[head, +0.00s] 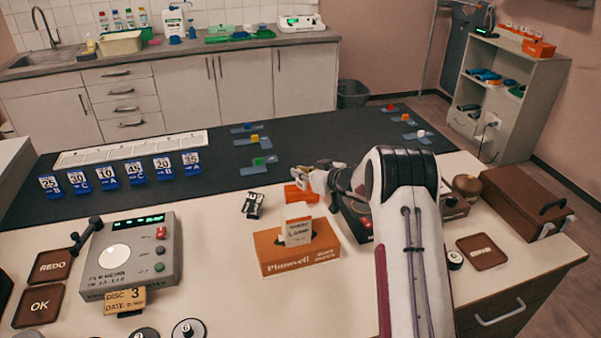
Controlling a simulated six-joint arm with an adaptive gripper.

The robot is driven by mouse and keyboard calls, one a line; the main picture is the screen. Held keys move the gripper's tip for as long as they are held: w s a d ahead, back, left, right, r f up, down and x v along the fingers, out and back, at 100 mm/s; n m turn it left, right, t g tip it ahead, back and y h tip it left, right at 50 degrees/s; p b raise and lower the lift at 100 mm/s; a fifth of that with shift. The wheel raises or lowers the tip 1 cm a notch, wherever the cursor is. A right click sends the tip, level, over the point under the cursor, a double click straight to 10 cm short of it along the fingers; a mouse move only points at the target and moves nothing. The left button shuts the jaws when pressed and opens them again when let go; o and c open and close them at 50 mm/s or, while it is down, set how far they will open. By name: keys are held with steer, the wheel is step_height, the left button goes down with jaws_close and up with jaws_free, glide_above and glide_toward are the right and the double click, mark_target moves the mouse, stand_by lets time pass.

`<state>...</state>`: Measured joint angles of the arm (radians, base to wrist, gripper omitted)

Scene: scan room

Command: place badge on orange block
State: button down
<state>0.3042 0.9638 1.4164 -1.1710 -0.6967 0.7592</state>
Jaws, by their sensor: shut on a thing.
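My gripper (318,181) is at the middle of the table, reaching left from the arm. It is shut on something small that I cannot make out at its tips. An orange block (300,195) is just below and left of the fingertips; I cannot tell if they touch. A small black-and-white piece (253,206) lies left of the gripper. I cannot identify the badge for sure.
An orange tissue box (297,256) stands in front of the gripper. A grey machine (130,258) is at the left, with several numbered blue stands (108,176) behind it. A brown case (525,205) is at the right. The dark mat (320,150) has free room.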

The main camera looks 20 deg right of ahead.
steer(key=shift+f, duration=0.1)
steer(key=c, duration=2.2)
jaws_free()
steer(key=shift+o, duration=0.2)
steer(key=shift+r, duration=0.2)
steer(key=v, duration=1.2)
steer(key=shift+f, duration=0.1)
